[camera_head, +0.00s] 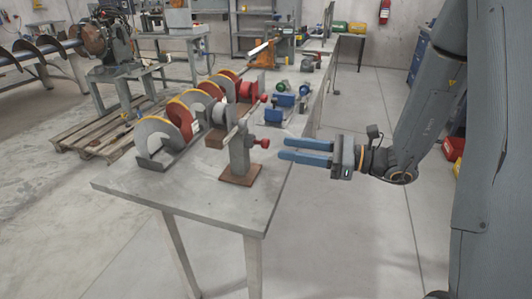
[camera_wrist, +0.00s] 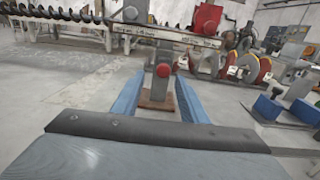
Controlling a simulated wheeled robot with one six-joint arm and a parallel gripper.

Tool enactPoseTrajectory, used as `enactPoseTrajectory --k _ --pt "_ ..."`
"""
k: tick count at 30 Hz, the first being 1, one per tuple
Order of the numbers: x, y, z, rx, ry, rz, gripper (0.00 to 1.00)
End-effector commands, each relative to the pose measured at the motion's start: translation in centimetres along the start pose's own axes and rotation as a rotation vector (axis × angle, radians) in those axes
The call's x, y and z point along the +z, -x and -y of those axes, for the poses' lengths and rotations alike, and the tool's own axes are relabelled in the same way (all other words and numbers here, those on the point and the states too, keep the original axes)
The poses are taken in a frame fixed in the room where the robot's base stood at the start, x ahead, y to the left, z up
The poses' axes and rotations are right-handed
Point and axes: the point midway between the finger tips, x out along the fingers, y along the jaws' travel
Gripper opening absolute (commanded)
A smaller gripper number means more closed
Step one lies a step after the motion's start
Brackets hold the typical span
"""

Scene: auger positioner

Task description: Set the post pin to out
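The grey post (camera_head: 240,155) stands upright on a brown base plate (camera_head: 240,174) at the near end of the bench. The post pin's red knob (camera_head: 262,143) sticks out of the post's right side, towards my gripper. In the wrist view the red knob (camera_wrist: 163,70) faces me on the post, framed between my fingers. How far the pin stands out is hard to judge. My gripper (camera_head: 281,149) is open and empty, its blue fingers level and pointing left, a little to the right of the knob and apart from it.
A long marked bar (camera_wrist: 165,34) crosses at the post's top, above the knob, with a red block (camera_wrist: 207,18) above it. Orange and grey auger flights (camera_head: 180,118) stand behind the post. Blue blocks (camera_head: 274,116) sit farther along the bench.

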Motion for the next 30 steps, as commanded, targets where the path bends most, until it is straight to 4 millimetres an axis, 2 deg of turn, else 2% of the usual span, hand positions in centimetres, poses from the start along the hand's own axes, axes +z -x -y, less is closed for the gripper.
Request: enactPoseTrajectory --k 5,12,18,29,30 --pt "0.1 -1.2 0.7 -0.02 -0.007 0.021 0.4" --pt "0.2 -4.9 0.6 -0.017 -0.007 0.019 0.4" --pt "0.2 -7.1 0.7 -0.019 -0.007 0.018 0.4" --pt "0.2 -7.6 0.8 -0.02 -0.007 0.018 0.4" --pt "0.2 -7.6 0.7 -0.02 -0.006 0.018 0.34"
